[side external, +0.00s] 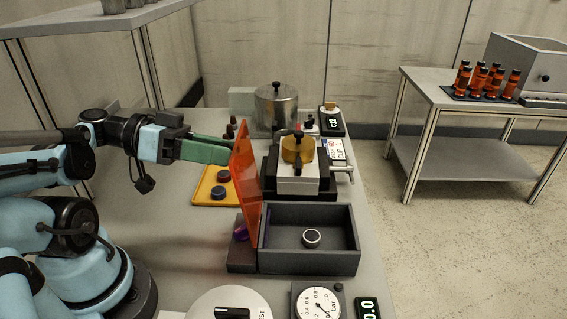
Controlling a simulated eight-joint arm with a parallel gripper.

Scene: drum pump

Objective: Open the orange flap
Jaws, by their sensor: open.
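I cannot tell whether the tips touch the flap. The fingers hold nothing that I can see. The flap hides part of what lies behind it.
A dark open box (335,262) with a round knob-like piece (311,238) stands in front. A yellow tray (205,196) with dark round caps lies left of the flap. A metal pot (275,108) stands behind. A dial gauge (320,304) is at the front edge.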

